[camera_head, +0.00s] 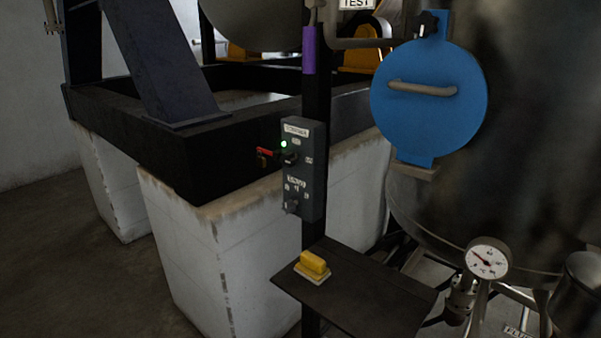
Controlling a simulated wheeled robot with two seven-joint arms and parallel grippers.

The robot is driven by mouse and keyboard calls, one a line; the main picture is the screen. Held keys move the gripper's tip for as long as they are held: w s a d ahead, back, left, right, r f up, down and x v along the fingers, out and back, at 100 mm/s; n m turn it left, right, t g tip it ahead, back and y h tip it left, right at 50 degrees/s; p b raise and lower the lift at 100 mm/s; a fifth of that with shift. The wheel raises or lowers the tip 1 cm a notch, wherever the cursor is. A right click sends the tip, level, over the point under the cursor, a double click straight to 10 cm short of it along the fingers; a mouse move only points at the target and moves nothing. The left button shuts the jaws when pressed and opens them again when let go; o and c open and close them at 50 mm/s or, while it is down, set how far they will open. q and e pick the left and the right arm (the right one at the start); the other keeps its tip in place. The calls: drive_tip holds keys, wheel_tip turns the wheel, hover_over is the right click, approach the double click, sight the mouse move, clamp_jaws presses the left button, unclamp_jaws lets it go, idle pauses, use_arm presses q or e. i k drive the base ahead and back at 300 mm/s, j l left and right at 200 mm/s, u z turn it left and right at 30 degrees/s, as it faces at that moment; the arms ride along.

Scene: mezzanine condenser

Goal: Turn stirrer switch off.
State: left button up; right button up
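A dark grey control box (304,172) is fixed on a black post in the middle of the view. Its upper part has a white label (297,130) too small to read surely, a lit green lamp (283,144) and a dark rotary switch (290,158). A red lever-like part (264,152) sticks out at the box's left side. A second dark knob (291,206) sits on the lower part under small white markings. I cannot tell from the lettering which knob is the stirrer switch. Neither of my grippers is in view.
A black shelf (365,300) below the box holds a yellow block (313,263). A large metal vessel (540,130) with a blue round cover (428,105) and a gauge (487,258) stands at right. White plinths (190,265) carry a black frame at left. Floor at far left is clear.

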sight(288, 159)
drive_tip(key=i+j+z, duration=0.2)
drive_tip(key=i+j, duration=0.2)
drive_tip(key=j, duration=0.2)
drive_tip(key=i+j+z, duration=0.15)
drive_tip(key=j, duration=0.15)
drive_tip(key=i+j+z, duration=0.1)
drive_tip(key=j, duration=0.2)
drive_tip(key=i+j+z, duration=0.1)
drive_tip(key=j, duration=0.25)
drive_tip(key=i, duration=0.1)
